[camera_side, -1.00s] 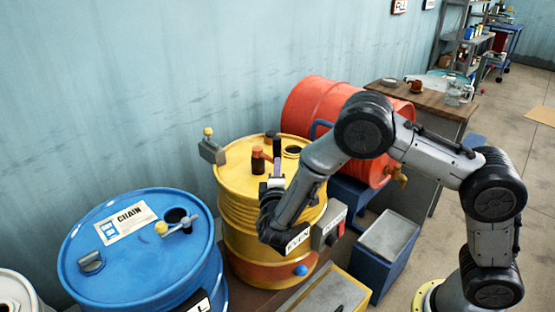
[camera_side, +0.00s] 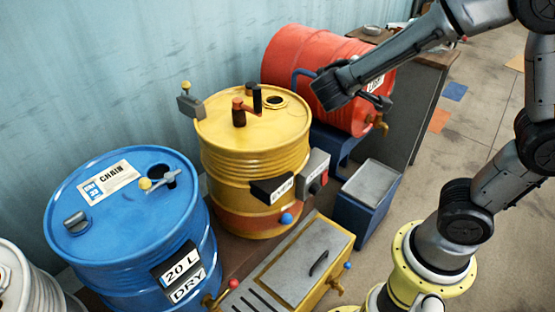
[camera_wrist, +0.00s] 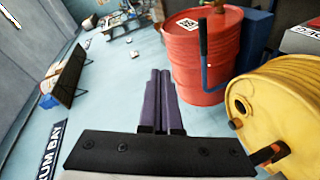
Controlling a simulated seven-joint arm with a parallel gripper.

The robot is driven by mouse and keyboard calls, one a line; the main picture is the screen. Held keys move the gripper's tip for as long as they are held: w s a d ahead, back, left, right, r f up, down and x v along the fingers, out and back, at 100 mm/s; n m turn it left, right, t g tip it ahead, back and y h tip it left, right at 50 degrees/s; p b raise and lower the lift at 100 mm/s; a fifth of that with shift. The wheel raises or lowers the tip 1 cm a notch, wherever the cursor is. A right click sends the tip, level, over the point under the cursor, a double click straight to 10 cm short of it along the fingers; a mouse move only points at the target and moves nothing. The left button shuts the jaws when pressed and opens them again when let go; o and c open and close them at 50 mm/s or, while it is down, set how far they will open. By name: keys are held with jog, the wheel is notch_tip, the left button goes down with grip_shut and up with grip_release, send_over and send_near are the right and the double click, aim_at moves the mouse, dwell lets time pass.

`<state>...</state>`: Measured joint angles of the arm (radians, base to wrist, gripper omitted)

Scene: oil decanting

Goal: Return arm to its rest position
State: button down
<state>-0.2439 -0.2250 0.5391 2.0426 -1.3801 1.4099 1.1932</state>
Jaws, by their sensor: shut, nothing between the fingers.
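My gripper (camera_wrist: 160,76) shows in the wrist view as two dark purple fingers side by side, closed together with nothing held. In the side view my forearm reaches in from the upper right, and the wrist is raised in front of the red drum (camera_side: 300,55). The fingertips are hard to make out there. The red drum also shows in the wrist view (camera_wrist: 190,50).
A blue drum (camera_side: 130,225) stands at the left. A yellow-sided tray box (camera_side: 290,265) lies in front, and a blue bin (camera_side: 375,195) stands right of the yellow drum. In the wrist view the yellow drum (camera_wrist: 285,100) is at the right. Open floor (camera_side: 470,120) lies at the right.

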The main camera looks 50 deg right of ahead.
jog(key=s+f+m+g+y, duration=0.1)
jog(key=s+m+g+y, duration=0.15)
jog(key=s+y, duration=0.65)
jog(key=s+a+f+n+t+y, duration=0.1)
jog(key=s+a+n+t+y, duration=0.1)
jog(key=a, duration=0.5)
jog(key=s+a+f+n+t+y, duration=0.1)
jog(key=s+a+n+t+y, duration=0.1)
jog(key=a, duration=0.5)
jog(key=shift+s+a+f+n+t+y, duration=0.2)
jog(key=shift+s+f+n+t+y, duration=0.15)
jog(key=shift+s+y, duration=0.45)
jog(key=c, duration=1.6)
grip_release()
jog(key=shift+w, duration=0.1)
